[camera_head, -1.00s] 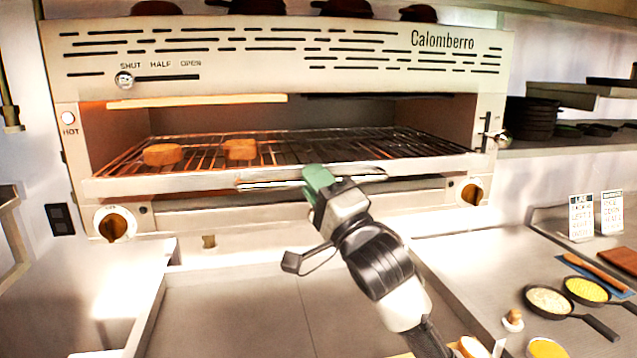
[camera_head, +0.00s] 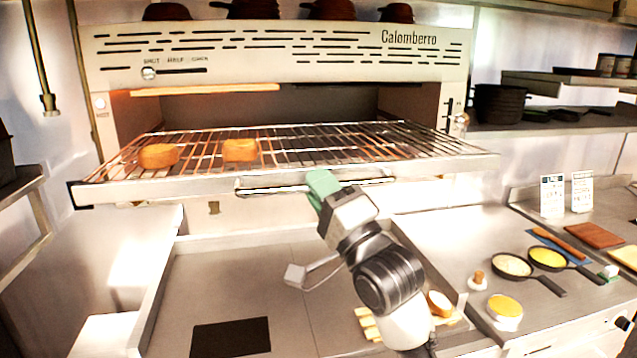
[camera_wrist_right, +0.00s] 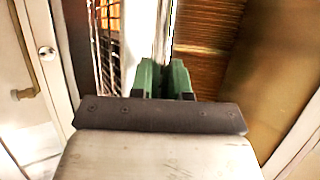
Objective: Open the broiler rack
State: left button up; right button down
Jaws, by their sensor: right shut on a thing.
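The broiler (camera_head: 290,60) is a pale steel unit with a "Calomberro" label and glowing orange heat inside. Its wire rack (camera_head: 330,147) sticks out of the front, with two browned bread pieces (camera_head: 158,155) on its left half. A bar handle (camera_head: 262,186) runs along the rack's front rail. My right gripper (camera_head: 322,184), with green fingertips, is shut on the handle near its middle. In the right wrist view the green fingers (camera_wrist_right: 163,78) close around the pale bar. My left gripper is not in view.
A flat steel surface (camera_head: 250,290) lies below the rack, with a dark square plate (camera_head: 230,338) on it. At right the counter holds small pans (camera_head: 512,265), a wooden board (camera_head: 594,235) and upright cards (camera_head: 552,196). Dark pans (camera_head: 500,103) are stacked on the right shelf.

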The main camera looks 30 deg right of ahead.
jog(key=shift+s+r, duration=0.15)
jog(key=shift+r, duration=0.1)
jog(key=c, duration=1.1)
grip_release()
jog(key=shift+s+a, duration=0.1)
jog(key=shift+f, duration=0.1)
jog(key=shift+f, duration=0.15)
jog(key=p+v, duration=0.4)
jog(key=v, duration=0.6)
jog(key=shift+s, duration=0.35)
